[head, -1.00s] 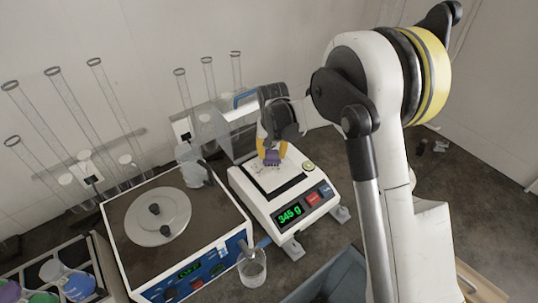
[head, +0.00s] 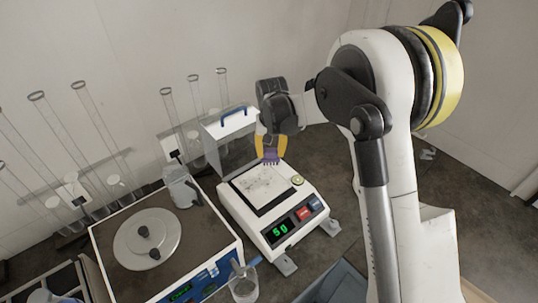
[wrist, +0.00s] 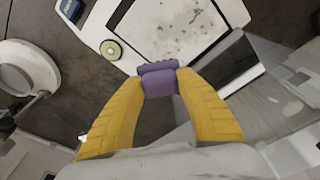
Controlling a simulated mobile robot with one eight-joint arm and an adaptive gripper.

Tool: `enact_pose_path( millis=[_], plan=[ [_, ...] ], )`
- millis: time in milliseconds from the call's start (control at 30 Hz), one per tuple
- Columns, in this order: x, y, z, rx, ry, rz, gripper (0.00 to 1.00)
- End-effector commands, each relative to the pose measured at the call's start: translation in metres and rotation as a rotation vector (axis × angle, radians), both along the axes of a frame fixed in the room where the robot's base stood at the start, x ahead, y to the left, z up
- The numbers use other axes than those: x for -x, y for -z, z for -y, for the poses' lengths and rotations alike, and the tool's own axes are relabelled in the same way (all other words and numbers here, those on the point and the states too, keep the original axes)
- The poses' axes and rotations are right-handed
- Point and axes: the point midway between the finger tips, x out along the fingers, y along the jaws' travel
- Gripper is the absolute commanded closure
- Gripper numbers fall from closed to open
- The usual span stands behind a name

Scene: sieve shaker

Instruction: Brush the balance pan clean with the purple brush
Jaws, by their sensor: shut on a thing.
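My gripper (head: 270,150) is shut on the purple brush (head: 270,157), with its yellow fingers on both sides of it. The wrist view also shows the brush (wrist: 160,80) between the fingers. The balance (head: 272,236) is a white box with a green lit display. Its white pan (head: 258,184) bears dark specks and smudges, and they also show on the pan in the wrist view (wrist: 172,28). The brush is at the pan's far edge in the head view. I cannot tell whether its bristles touch the pan.
A clear draft shield with a blue handle (head: 234,113) stands behind the balance. The sieve shaker (head: 200,262) with a round grey lid (head: 146,238) stands left of it. A clear beaker (head: 243,287) is in front. Tall glass tubes line the wall.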

Motion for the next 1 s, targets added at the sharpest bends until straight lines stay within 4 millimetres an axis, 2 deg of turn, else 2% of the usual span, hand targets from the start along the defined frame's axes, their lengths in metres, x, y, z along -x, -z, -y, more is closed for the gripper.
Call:
enact_pose_path(
  millis=[100,300,1000],
  plan=[
    [0.000,-0.013,0.002,0.000,0.000,0.000,0.97],
    [0.000,-0.026,0.004,0.000,0.000,0.000,0.97],
    [0.000,-0.026,0.004,0.000,0.000,0.000,0.97]
  ],
)
